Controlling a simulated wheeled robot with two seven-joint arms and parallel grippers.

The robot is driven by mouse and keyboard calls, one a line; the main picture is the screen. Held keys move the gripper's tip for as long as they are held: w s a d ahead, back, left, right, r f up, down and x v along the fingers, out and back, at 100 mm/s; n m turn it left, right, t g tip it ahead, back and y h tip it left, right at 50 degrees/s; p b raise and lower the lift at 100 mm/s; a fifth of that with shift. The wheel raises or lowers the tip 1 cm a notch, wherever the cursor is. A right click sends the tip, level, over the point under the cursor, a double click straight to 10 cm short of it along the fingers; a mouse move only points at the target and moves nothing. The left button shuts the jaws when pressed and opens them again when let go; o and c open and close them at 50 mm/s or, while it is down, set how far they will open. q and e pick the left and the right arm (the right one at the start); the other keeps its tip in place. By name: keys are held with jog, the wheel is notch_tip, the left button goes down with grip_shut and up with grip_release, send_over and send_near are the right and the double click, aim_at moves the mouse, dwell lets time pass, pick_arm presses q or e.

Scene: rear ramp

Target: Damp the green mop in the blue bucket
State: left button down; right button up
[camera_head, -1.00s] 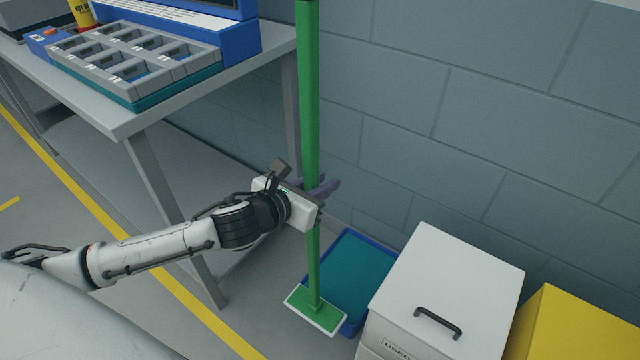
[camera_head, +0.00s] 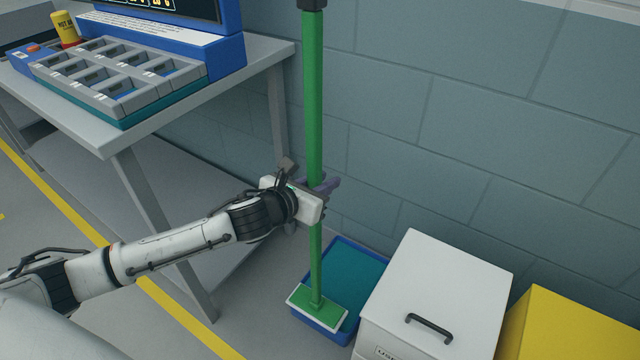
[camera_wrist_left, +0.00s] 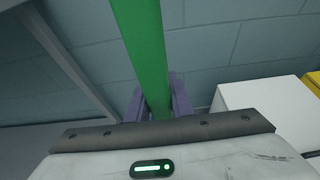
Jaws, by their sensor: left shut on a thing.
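The green mop (camera_head: 314,120) stands upright, with a green and white head (camera_head: 317,308) at its lower end. My left gripper (camera_head: 325,188) is shut around the mop's handle at about mid-length. In the left wrist view the handle (camera_wrist_left: 145,50) runs between the two purple fingers (camera_wrist_left: 160,100). The blue bucket (camera_head: 372,252) is a low, open rectangular tub on the floor with teal contents. The mop head shows over the bucket's near left part. I cannot tell whether it touches the contents. My right gripper is not in view.
A white lidded box (camera_head: 440,285) stands close to the right of the bucket, with a yellow box (camera_head: 570,330) beyond it. A grey table (camera_head: 110,135) with a compartment tray (camera_head: 120,80) stands at the left. The block wall (camera_head: 460,120) is close behind.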

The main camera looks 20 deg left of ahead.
pick_arm(q)
jog(key=w+d+b, duration=0.2)
jog(key=w, duration=1.5)
jog(key=shift+w+d+f, duration=0.25)
jog(key=shift+f, duration=0.05)
dwell(1.6)
jog(key=shift+r, duration=0.1)
dwell(1.2)
jog(key=shift+f, duration=0.25)
dwell(1.0)
jog(key=shift+f, duration=0.3)
jog(key=shift+f+b, duration=1.3)
jog(key=shift+f, duration=0.45)
